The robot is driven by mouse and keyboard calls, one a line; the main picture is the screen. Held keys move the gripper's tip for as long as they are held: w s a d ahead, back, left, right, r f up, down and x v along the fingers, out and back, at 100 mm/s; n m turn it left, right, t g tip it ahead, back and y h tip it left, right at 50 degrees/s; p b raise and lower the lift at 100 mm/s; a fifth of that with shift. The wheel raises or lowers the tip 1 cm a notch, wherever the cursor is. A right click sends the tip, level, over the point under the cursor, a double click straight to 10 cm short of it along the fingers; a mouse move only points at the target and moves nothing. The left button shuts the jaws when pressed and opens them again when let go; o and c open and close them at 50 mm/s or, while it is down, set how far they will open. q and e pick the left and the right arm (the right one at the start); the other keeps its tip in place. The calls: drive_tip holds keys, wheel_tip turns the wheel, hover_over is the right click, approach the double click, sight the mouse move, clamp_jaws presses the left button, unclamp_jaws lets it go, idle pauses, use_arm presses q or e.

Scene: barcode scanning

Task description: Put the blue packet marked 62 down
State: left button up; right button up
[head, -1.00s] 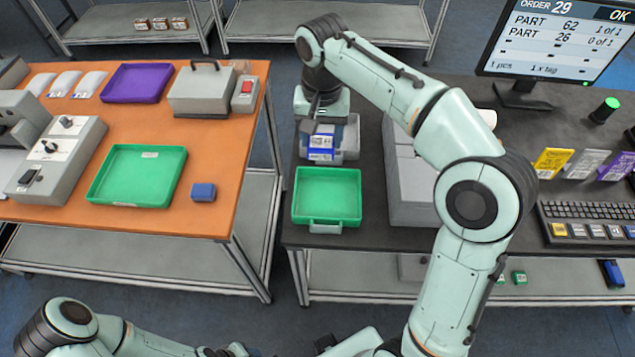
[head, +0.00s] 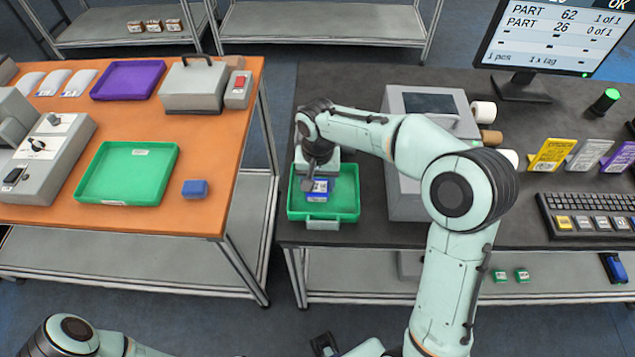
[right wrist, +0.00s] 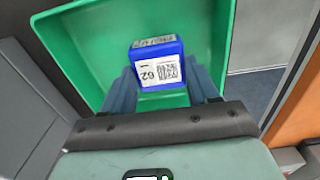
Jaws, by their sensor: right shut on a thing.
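The blue packet (head: 317,190) is in my right gripper (head: 318,176), inside the green tray (head: 349,206) on the dark bench. In the right wrist view, the packet (right wrist: 168,50) shows a white label with 62 and a square code facing the camera. The right gripper (right wrist: 160,88) is shut with one finger on each side of the packet. The green tray (right wrist: 75,40) surrounds it there. I cannot tell whether the packet touches the tray floor.
A grey machine (head: 407,200) stands right of the tray. The monitor (head: 560,35) lists parts 62 and 26. A keyboard (head: 590,217) lies at the right. The orange table (head: 225,120) at left holds another green tray (head: 92,190) and a blue block (head: 195,189).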

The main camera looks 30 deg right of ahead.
drive_tip(key=shift+f, duration=0.25)
drive_tip(key=shift+f, duration=0.2)
drive_tip(key=o, duration=1.2)
drive_tip(key=shift+c, duration=0.2)
